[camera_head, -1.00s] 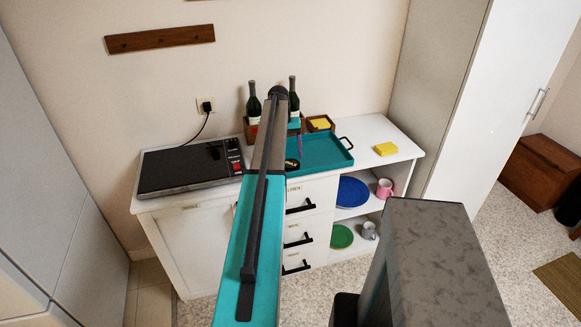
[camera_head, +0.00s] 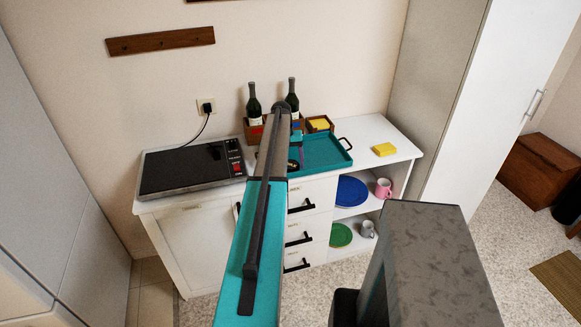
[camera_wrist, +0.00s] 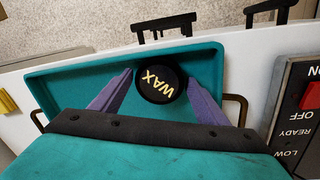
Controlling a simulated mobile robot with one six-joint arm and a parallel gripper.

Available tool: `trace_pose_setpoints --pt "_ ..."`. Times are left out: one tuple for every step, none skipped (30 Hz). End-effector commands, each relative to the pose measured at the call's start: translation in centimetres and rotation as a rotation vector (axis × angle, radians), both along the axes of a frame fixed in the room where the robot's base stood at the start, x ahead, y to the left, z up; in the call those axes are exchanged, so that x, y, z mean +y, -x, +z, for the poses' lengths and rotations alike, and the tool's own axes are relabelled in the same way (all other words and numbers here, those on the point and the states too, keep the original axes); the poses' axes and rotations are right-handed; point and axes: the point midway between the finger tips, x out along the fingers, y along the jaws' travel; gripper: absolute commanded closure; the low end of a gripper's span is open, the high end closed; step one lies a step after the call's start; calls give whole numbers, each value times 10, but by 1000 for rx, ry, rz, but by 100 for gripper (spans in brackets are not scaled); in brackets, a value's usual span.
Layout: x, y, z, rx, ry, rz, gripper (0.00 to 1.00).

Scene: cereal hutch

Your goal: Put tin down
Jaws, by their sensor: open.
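The tin is a small round black tin with yellow WAX lettering (camera_wrist: 158,83). In the wrist view it sits on the floor of the teal tray, near the tray's far edge. My gripper (camera_wrist: 160,78) is open, with one purple finger on each side of the tin and visible gaps between. In the head view the tin (camera_head: 293,165) is partly hidden behind my arm. The teal tray (camera_head: 325,158) lies on the white counter.
A black hotplate (camera_head: 185,170) with a control panel is left of the tray. Two dark bottles (camera_head: 254,104) stand in a wooden box behind. A yellow block (camera_head: 384,149) lies to the right. Plates and mugs (camera_head: 384,188) sit on open shelves below.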

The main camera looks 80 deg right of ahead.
Motion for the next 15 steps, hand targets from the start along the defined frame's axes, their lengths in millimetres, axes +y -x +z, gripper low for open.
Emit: trace_pose_setpoints --pt "0 0 0 0 0 0 32" --pt "0 0 0 0 0 0 32" --pt "0 0 -1 0 0 0 32" --pt "0 0 -1 0 0 0 32" --pt "0 0 -1 0 0 0 32" --pt "0 0 0 0 1 0 32" --pt "0 0 0 0 1 0 32" --pt "0 0 0 0 1 0 32" --pt "0 0 0 0 1 0 32" --pt "0 0 0 0 1 0 32" --pt "0 0 0 0 1 0 32" --pt "0 -1 0 0 1 1 32" --pt "0 -1 0 0 1 1 32" --pt "0 -1 0 0 1 1 32" --pt "0 -1 0 0 1 1 32"
